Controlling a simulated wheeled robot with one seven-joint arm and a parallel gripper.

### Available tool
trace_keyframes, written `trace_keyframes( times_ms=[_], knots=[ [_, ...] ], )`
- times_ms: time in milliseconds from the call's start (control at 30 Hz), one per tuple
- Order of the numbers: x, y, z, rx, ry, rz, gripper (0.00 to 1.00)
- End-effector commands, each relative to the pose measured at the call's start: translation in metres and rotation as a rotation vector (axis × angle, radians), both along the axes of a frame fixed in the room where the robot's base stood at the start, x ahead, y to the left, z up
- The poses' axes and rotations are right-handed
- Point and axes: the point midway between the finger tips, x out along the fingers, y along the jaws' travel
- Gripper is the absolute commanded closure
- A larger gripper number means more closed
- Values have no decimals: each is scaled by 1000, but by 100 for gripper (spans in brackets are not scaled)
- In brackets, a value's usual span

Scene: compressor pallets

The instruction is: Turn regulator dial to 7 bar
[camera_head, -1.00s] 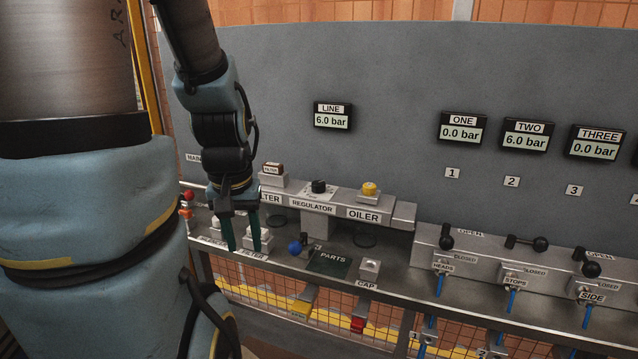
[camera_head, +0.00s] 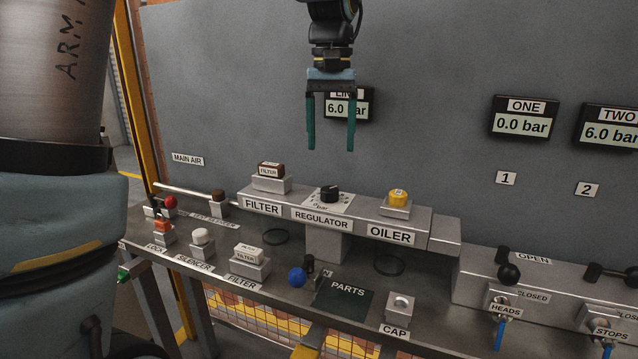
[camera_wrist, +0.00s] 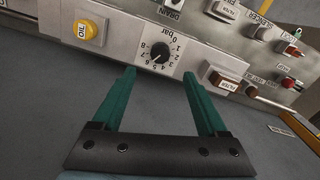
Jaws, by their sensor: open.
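The regulator dial (camera_head: 329,194) is a black knob on a white scale plate, on the block labelled REGULATOR (camera_head: 321,219). In the wrist view the dial (camera_wrist: 159,52) shows a scale of numbers up to 8 with "bar", and its pointer is near the high numbers; I cannot read exactly which. In the wrist view the fingertips (camera_wrist: 158,75) flank the dial's near side.
The brown-topped filter (camera_head: 271,170) stands left of the dial and the yellow oiler cap (camera_head: 398,198) right of it. A blue ball knob (camera_head: 297,277) and the PARTS mat (camera_head: 342,298) lie below. Lever valves (camera_head: 508,274) stand at the right. Space above the dial is clear.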

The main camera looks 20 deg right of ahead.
Motion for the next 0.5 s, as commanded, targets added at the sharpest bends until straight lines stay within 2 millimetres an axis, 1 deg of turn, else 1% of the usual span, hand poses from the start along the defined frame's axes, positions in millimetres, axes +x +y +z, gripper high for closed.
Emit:
trace_keyframes(
  times_ms=[300,400,500],
  knots=[
    [0,2,-59,3,3,1,24],
    [0,2,-74,3,4,2,24],
    [0,2,-85,1,3,3,24]
  ],
)
